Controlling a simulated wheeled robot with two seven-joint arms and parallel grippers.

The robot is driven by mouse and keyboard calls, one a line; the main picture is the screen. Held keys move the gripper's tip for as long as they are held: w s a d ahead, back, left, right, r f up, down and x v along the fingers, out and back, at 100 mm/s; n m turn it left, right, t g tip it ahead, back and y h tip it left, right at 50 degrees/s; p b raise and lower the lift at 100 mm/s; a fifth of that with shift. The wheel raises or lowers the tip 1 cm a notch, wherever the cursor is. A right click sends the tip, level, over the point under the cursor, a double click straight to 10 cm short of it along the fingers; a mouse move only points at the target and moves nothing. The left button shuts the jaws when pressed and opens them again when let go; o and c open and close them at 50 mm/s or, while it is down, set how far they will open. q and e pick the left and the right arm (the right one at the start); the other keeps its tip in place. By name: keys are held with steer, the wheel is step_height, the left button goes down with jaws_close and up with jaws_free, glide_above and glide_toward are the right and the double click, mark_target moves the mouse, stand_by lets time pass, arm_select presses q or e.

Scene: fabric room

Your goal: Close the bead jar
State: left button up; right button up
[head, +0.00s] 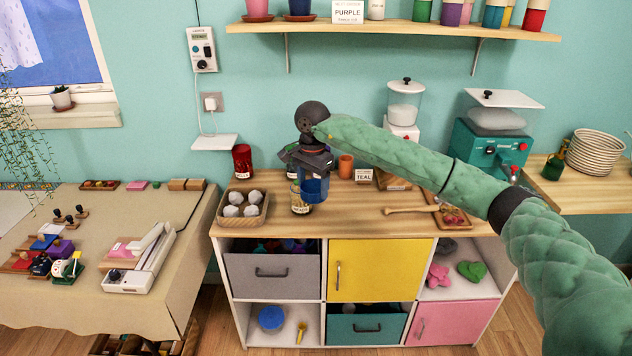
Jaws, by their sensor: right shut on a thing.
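The bead jar (300,201) is a small clear jar with a pale label and yellowish contents. It stands upright on the wooden top of the cabinet. My right gripper (307,165) comes in from the right and points down just above the jar, hiding its mouth. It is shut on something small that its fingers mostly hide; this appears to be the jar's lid. I cannot tell whether the lid touches the jar. A blue cup-like thing (316,188) shows right behind the jar, partly covered by the gripper. My left gripper is not in view.
A wooden tray (263,212) with pale balls stands left of the jar. A red jar (242,160) and an orange cup (345,166) stand farther back. The counter's front strip is clear.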

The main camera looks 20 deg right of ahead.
steer(key=shift+s+a+f+n, duration=0.25)
steer(key=shift+f+n, duration=0.15)
steer(key=shift+n, duration=0.6)
steer(key=s+f+n, duration=0.4)
steer(key=s+f, duration=0.8)
steer(key=f, duration=0.2)
steer(key=s+f+n, duration=0.5)
steer(key=s+f, duration=0.7)
steer(key=f, duration=0.3)
steer(key=shift+f+n, duration=0.15)
steer(key=shift+n, duration=0.15)
steer(key=shift+d, duration=0.15)
